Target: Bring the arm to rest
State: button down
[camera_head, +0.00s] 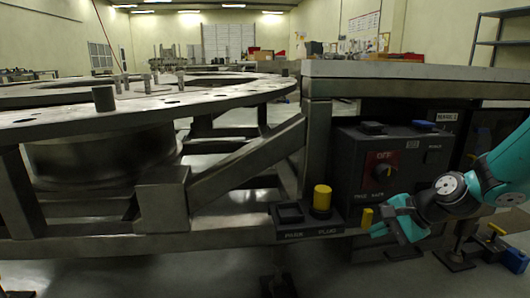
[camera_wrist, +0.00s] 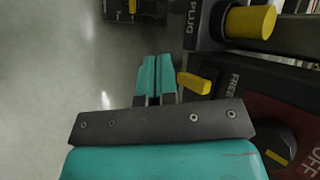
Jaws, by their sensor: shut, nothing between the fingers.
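My gripper (camera_head: 382,230) is at the lower right of the head view, in front of the dark control box (camera_head: 348,165). Its teal fingers are shut together and empty in the wrist view (camera_wrist: 156,65). A small yellow handle (camera_head: 367,217) is close beside the fingers; in the wrist view it (camera_wrist: 193,83) lies just right of them, and I cannot tell whether they touch. The teal arm reaches in from the right edge.
A yellow plug (camera_head: 322,197) stands upright in the holder marked PLUG, beside the empty-looking PARK block (camera_head: 290,213). A red-backed dial (camera_head: 381,168) at OFF is on the box. The large round turret plate (camera_head: 150,97) fills the left. Open floor lies below.

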jog(key=s+a+r+n+g+h, duration=0.1)
jog(key=s+a+r+n+g, duration=0.1)
jog(key=s+a+r+n, duration=0.4)
jog(key=s+a+r+n+g, duration=0.1)
jog(key=s+a+r+n, duration=0.25)
jog(key=s, duration=0.35)
jog(key=s+a+r+n+g+h+p, duration=0.1)
jog(key=s+r+n, duration=0.1)
jog(key=s+n, duration=0.45)
jog(key=s+a+r+n+g+h+p, duration=0.1)
jog(key=s+r+n, duration=0.15)
jog(key=s, duration=0.65)
notch_tip(320, 180, up, 37)
jog(key=p, duration=3.7)
jog(key=shift+w+p, duration=0.4)
jog(key=shift+a, duration=0.1)
